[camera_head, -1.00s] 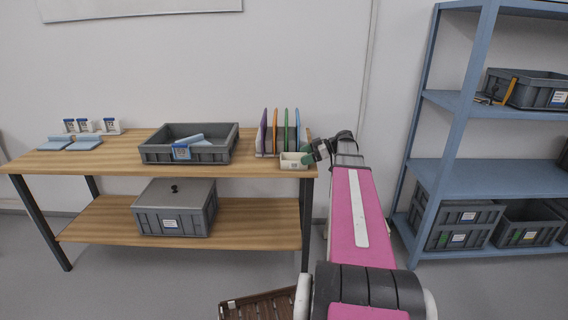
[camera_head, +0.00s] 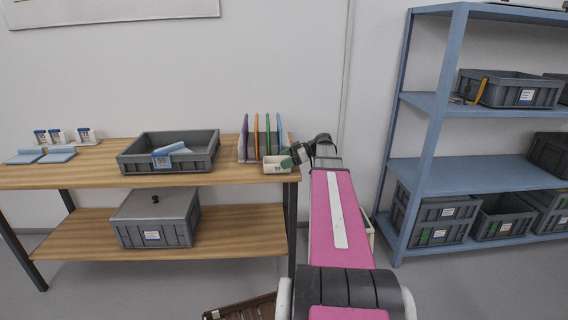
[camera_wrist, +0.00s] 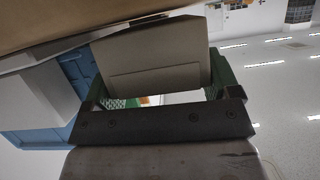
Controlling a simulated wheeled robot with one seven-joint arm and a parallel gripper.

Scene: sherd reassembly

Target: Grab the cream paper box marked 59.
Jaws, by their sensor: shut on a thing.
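The cream paper box (camera_head: 277,167) is at the right front of the wooden table, in front of the coloured upright panels. Its small marking is too small to read. My gripper (camera_head: 289,161) reaches it from the right and is shut on it. In the wrist view the cream box (camera_wrist: 150,62) sits between the green fingers, with its plain face towards the camera. I cannot tell whether the box still touches the table top.
A grey bin (camera_head: 205,160) with a blue tag stands left of the box. Upright panels in a rack (camera_head: 245,161) stand close behind it. A blue shelf (camera_head: 460,172) with grey crates stands right.

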